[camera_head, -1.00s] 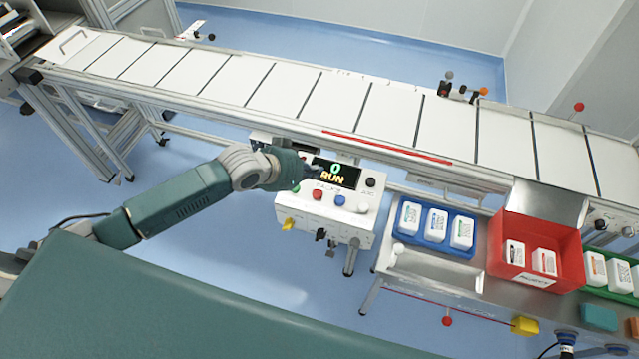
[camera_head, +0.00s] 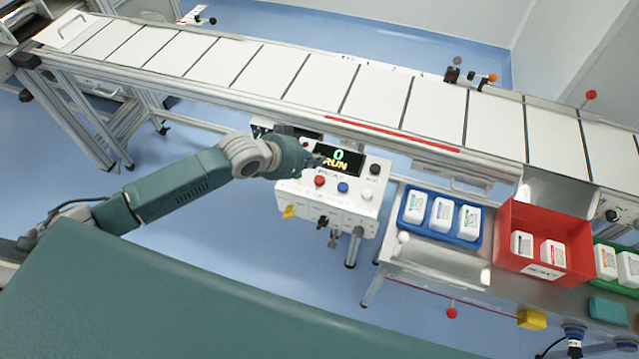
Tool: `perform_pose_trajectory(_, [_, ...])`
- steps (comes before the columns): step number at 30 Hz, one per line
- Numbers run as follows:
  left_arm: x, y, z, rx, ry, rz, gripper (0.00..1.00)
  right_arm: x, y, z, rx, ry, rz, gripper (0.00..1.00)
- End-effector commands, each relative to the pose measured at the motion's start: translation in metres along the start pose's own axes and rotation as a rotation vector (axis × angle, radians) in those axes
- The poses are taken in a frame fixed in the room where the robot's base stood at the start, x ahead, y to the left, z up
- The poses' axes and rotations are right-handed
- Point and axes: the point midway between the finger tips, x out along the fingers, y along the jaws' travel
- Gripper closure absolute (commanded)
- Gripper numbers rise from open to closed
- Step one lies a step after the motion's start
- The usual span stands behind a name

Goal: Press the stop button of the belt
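The belt (camera_head: 375,96) runs across the view with white panels on it. In front of it stands a white control box (camera_head: 330,205) with a lit display (camera_head: 338,159) that reads "0" and "RUN". On the box are a red button (camera_head: 320,181), a blue button (camera_head: 342,187), a white button (camera_head: 367,194) and a black knob (camera_head: 375,169). A green button shows partly beside my gripper. My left gripper (camera_head: 316,162) is over the box's upper left, at the display's left edge, above the red button. Its fingers are small and dark, so their opening is unclear. My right gripper is not in view.
To the right, a steel table holds a blue tray (camera_head: 404,212) with white bottles, a red bin (camera_head: 508,225) with two bottles and a green tray (camera_head: 599,248). A red strip (camera_head: 392,133) lines the belt's near edge. Blue floor is free left of the box.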

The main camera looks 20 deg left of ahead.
Motion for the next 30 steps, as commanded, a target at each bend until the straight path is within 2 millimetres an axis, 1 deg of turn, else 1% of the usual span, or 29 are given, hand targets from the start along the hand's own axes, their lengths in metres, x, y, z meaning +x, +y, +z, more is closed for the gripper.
perform_pose_trajectory(1, [0.011, 0.000, 0.011, 0.001, 0.000, 0.000, 1.00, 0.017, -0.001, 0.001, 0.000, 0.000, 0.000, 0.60])
perform_pose_trajectory(5, [0.023, 0.000, 0.024, 0.001, 0.000, 0.000, 1.00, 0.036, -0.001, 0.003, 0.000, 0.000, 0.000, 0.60])
perform_pose_trajectory(6, [0.025, 0.000, 0.025, -0.001, -0.001, 0.000, 1.00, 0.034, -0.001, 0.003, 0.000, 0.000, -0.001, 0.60])
perform_pose_trajectory(9, [0.031, 0.000, 0.032, -0.001, -0.001, 0.000, 1.00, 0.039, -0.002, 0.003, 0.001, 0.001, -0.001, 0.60])
perform_pose_trajectory(13, [0.035, 0.000, 0.036, -0.001, -0.001, 0.000, 1.00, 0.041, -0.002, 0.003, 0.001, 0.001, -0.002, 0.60])
perform_pose_trajectory(30, [0.035, 0.000, 0.036, -0.001, 0.000, 0.000, 1.00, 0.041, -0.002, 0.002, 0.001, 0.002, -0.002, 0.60])
